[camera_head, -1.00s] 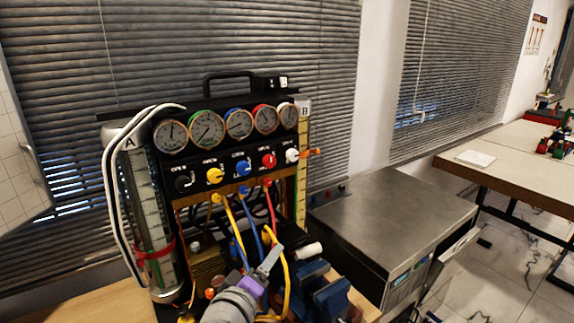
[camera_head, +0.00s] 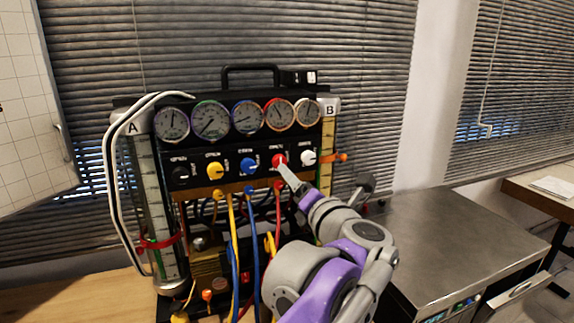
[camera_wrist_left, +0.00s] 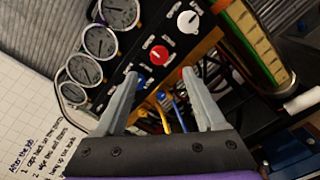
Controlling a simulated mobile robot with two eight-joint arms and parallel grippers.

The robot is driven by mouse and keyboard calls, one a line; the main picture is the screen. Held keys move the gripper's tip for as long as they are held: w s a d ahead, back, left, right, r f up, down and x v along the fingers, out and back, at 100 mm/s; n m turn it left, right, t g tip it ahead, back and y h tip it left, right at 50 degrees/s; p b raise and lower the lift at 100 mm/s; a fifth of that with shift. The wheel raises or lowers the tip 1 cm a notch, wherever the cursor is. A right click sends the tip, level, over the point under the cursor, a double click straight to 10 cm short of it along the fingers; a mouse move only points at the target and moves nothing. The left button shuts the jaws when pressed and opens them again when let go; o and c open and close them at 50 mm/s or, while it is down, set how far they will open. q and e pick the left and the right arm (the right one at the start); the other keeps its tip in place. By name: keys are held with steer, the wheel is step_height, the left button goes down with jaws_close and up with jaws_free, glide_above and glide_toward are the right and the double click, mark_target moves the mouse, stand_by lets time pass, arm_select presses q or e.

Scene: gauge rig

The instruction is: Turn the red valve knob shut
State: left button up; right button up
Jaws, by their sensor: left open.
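The red valve knob (camera_head: 279,160) is on the black panel, between the blue knob (camera_head: 247,166) and the white knob (camera_head: 308,157). My left gripper (camera_head: 285,169) reaches up to it from below right; a grey finger overlaps its lower edge. In the left wrist view, the red knob (camera_wrist_left: 158,56) shows just beyond and between the two spread fingertips of my left gripper (camera_wrist_left: 160,75). The jaws are open with nothing held. I cannot tell if a finger touches the knob. My right gripper is out of view.
A row of gauges (camera_head: 248,117) sits above the knobs. Yellow (camera_head: 214,170) and black (camera_head: 180,175) knobs are to the left. Coloured hoses (camera_head: 254,240) hang below the panel. A steel-topped unit (camera_head: 440,235) stands to the right.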

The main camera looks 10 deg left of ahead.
mark_target(279, 161)
arm_select(q)
steer(key=x, duration=1)
steer(key=shift+a, duration=0.15)
jaws_close()
